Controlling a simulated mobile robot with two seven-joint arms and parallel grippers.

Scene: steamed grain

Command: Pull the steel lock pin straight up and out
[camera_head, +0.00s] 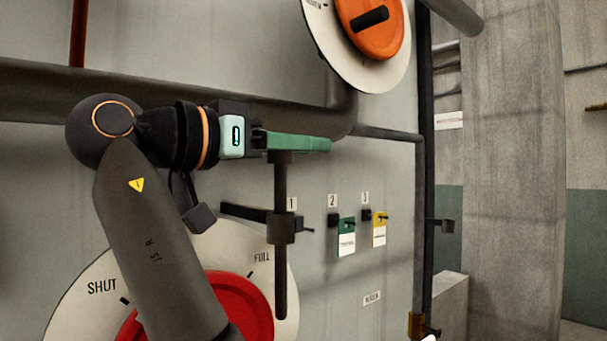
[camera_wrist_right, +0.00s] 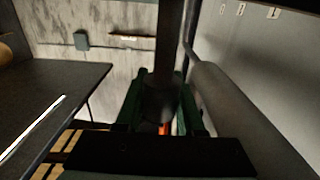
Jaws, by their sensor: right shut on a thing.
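The steel lock pin (camera_head: 281,190) is a dark upright rod in the head view. It passes through a dark bracket (camera_head: 281,229), and its lower end hangs in front of the white SHUT/FULL dial (camera_head: 72,300). My right gripper (camera_head: 312,144), with green fingers, is shut at the pin's top end, level and well above the bracket. The fingers hide most of the pin's head. In the right wrist view, the green fingers (camera_wrist_right: 160,112) stand on either side of a dark part, with a dark upright bar beyond. My left gripper is not in view.
A red wheel (camera_head: 252,300) sits on the dial behind my right arm. Numbered hooks hold a green tag (camera_head: 347,236) and a yellow tag (camera_head: 379,229) to the right. An orange knob (camera_head: 378,30) is above. A thick pipe (camera_head: 200,95) runs behind the gripper.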

